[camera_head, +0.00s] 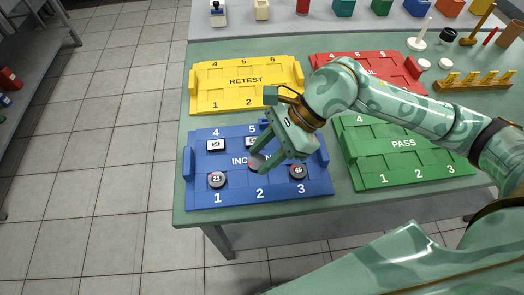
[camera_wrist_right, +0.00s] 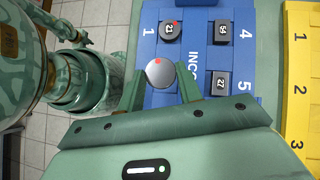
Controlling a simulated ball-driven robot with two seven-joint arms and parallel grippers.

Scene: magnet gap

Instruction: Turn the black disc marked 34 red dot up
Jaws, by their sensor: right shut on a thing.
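My right gripper (camera_head: 257,160) is over spot 2 of the blue INCOMING tray (camera_head: 237,191). It is shut on a round disc (camera_wrist_right: 160,72), which sits between the two fingertips in the right wrist view. The disc's visible face is silver-grey with a red dot near its edge. No number can be read on it, so I cannot confirm the mark 34. In the head view the fingers largely hide the disc. I cannot tell whether it touches the tray. The right gripper also shows in the wrist view (camera_wrist_right: 160,88). My left gripper is not in view.
Black discs stand at spot 1 (camera_head: 217,180) and spot 3 (camera_head: 298,172), close on either side. Square blocks stand at spot 4 (camera_head: 216,145) and spot 5 (camera_head: 251,142). Yellow RETEST (camera_head: 246,97), red (camera_head: 362,57) and green PASS (camera_head: 403,170) trays lie around.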

